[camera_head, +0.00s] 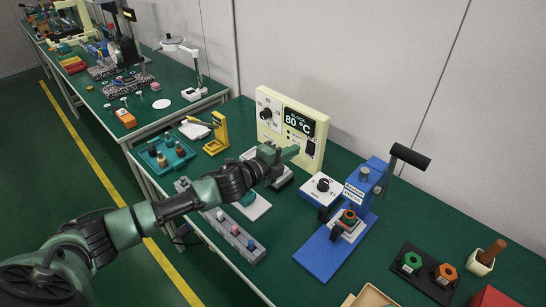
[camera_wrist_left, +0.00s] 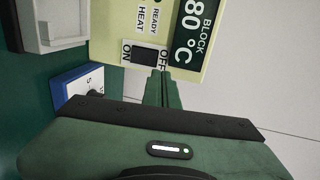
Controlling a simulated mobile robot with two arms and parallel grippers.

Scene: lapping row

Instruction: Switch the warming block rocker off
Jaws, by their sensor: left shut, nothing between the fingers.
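The cream warming block panel (camera_head: 275,118) stands upright at the back of the green bench, its display (camera_head: 299,121) reading 80 °C. The black rocker (camera_head: 310,149) is at the panel's lower right. In the left wrist view the rocker (camera_wrist_left: 149,56) lies between the ON and OFF marks; which side is pressed in I cannot tell. My left gripper (camera_head: 294,151) is shut and empty, pointing at the panel. In the left wrist view its fingertips (camera_wrist_left: 160,74) are close to the rocker's OFF end; contact is unclear. My right gripper is out of view.
A white dial box (camera_head: 322,189) and a blue lever press (camera_head: 340,235) stand right of the gripper. A yellow stand (camera_head: 217,133) and a teal tray (camera_head: 163,154) are to the left. A grey rack (camera_head: 232,235) lies under my arm.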

